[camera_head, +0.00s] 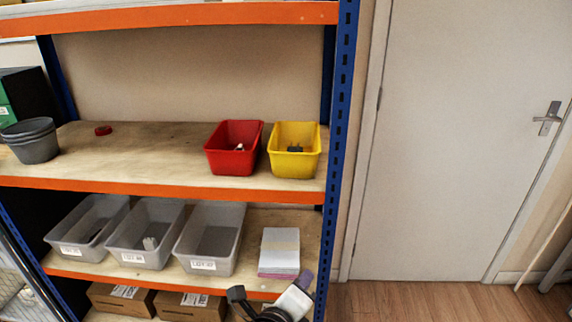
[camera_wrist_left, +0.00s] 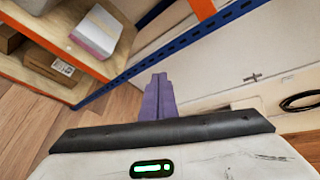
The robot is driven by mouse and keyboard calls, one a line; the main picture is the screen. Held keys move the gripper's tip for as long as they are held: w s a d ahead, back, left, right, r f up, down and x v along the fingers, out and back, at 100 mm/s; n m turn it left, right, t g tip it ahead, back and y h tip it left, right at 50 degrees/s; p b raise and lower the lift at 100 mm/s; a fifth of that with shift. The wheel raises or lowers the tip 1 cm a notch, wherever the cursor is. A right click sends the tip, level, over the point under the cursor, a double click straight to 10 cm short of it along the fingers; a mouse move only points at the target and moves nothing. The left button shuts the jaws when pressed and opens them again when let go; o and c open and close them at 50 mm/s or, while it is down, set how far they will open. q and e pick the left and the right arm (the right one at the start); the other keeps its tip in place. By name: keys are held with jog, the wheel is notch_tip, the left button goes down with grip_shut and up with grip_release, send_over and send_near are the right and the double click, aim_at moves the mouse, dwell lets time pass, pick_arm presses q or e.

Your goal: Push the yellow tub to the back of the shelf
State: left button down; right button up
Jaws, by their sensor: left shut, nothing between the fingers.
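The yellow tub (camera_head: 294,166) stands upright at the right end of the middle shelf (camera_head: 130,160), near the front edge and close to the blue post. A small dark item lies inside it. My left gripper (camera_head: 306,278) is low in the head view, below and apart from the tub, by the lower shelf's right end. Its purple fingers are shut and empty; they also show in the left wrist view (camera_wrist_left: 158,90). The tub is not in the left wrist view. My right gripper is not in view.
A red tub (camera_head: 232,163) stands close to the left of the yellow one. The blue post (camera_head: 340,110) rises just right of it. Grey bins (camera_head: 208,250) and a paper stack (camera_head: 279,250) sit on the shelf below. Bare shelf lies behind the tubs.

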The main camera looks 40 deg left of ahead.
pick_arm(q)
jog(key=w+a+r+m+t+y, duration=0.25)
jog(key=a+r+m, duration=0.2)
jog(key=r, duration=0.55)
jog(key=m+y, duration=0.4)
send_near(288, 155)
jog(key=shift+g, duration=0.35)
jog(key=x, duration=0.6)
jog(key=shift+w+r, duration=0.25)
jog(key=shift+r, duration=0.05)
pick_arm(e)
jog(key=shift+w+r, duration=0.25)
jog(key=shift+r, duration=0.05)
